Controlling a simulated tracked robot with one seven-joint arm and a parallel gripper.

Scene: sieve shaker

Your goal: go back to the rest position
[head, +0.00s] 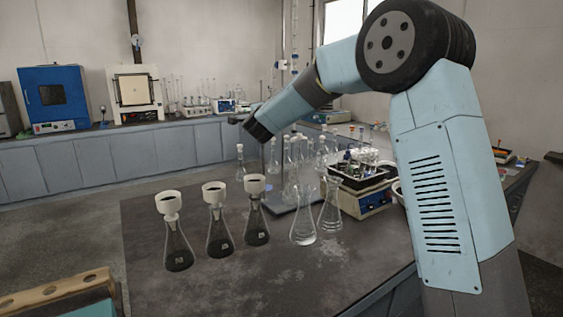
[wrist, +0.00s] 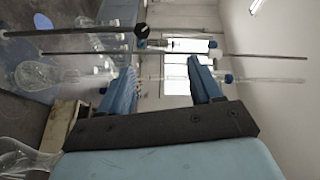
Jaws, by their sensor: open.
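My gripper (wrist: 163,70) shows in the wrist view as two blue fingers spread apart on a dark crossbar. Nothing is held between them; a window and wall show through the gap. In the head view my arm reaches left above the dark bench (head: 150,215), its end raised over the glassware. The fingers hardly show there, mostly hidden by the wrist. Horizontal in the wrist picture, a metal rod (wrist: 260,57) and a clamped glass tube (wrist: 185,45) cross beyond the fingertips. I cannot tell how far off they are.
Three flasks with white funnels (head: 217,220) stand on the bench at front left. Clear conical flasks (head: 303,222) stand to their right, beside a shaker with a black tray (head: 365,198). Several flasks stand below my arm. A wooden rack (head: 55,292) is at bottom left.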

